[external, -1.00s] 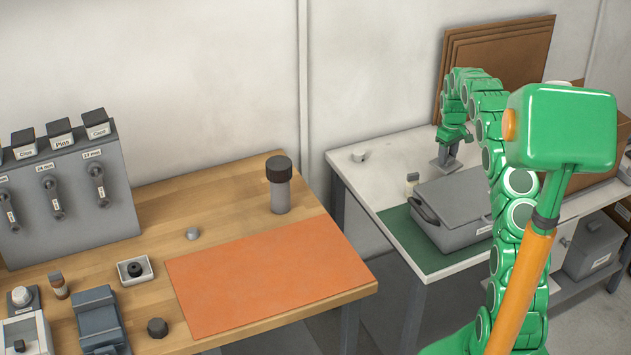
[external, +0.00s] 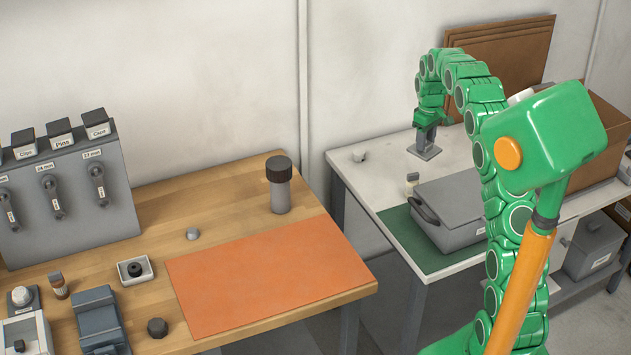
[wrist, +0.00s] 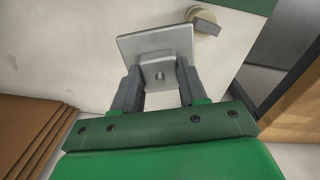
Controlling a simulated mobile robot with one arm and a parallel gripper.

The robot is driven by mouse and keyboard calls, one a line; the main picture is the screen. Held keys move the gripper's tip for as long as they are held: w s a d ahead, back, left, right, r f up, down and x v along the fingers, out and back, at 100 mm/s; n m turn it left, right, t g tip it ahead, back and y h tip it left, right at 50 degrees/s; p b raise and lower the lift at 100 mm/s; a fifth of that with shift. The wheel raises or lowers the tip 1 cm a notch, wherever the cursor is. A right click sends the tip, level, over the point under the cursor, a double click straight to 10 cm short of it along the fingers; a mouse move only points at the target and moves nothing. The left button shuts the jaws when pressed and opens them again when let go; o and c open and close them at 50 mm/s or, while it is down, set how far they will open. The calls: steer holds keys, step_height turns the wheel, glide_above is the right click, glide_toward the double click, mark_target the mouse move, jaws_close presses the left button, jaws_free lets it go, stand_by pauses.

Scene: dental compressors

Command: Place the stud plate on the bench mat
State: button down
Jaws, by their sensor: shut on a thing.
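The stud plate (external: 424,153) is a flat grey square plate with a raised block on top. My gripper (external: 430,124) is shut on this block and holds the plate over the white table. In the wrist view my gripper (wrist: 159,72) has one finger on each side of the block, and the stud plate (wrist: 150,42) juts out beyond the fingertips. The orange bench mat (external: 265,275) lies bare and flat on the wooden bench, well to the left of my gripper.
The wooden bench (external: 225,208) also bears a dark-capped cylinder (external: 279,190), a small grey knob (external: 193,234) and a white tray (external: 147,266). A gap separates it from the white table (external: 365,180), which has a lidded grey case (external: 450,205) on a green mat (external: 405,238). Brown boards (external: 510,55) lean behind.

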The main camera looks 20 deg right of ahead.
steer(key=s+a+r+n, duration=0.2)
steer(key=s+a, duration=0.2)
steer(key=a, duration=0.6)
steer(key=s+a+r+n, duration=0.15)
steer(key=s+a, duration=0.25)
steer(key=a, duration=0.6)
steer(key=s+a+r+n, duration=0.1)
steer(key=s+a+r, duration=0.3)
steer(key=a, duration=0.6)
steer(key=s+a+n, duration=0.3)
steer(key=s+a, duration=0.4)
steer(key=s, duration=0.6)
steer(key=s+a+n, duration=0.2)
steer(key=s+a, duration=0.5)
steer(key=s, duration=0.6)
steer(key=w+a+f, duration=0.2)
steer(key=w+f, duration=0.1)
steer(key=w+a+f, duration=0.2)
steer(key=w, duration=0.2)
steer(key=w+a+f, duration=0.3)
steer(key=shift+w+f, duration=0.35)
steer(key=shift+w, duration=0.05)
steer(key=shift+w+a+f, duration=0.3)
steer(key=shift+w+f, duration=0.25)
steer(key=shift+f, duration=0.15)
steer(key=shift+w+f, duration=0.1)
steer(key=shift+f, duration=1.55)
steer(key=shift+f, duration=0.1)
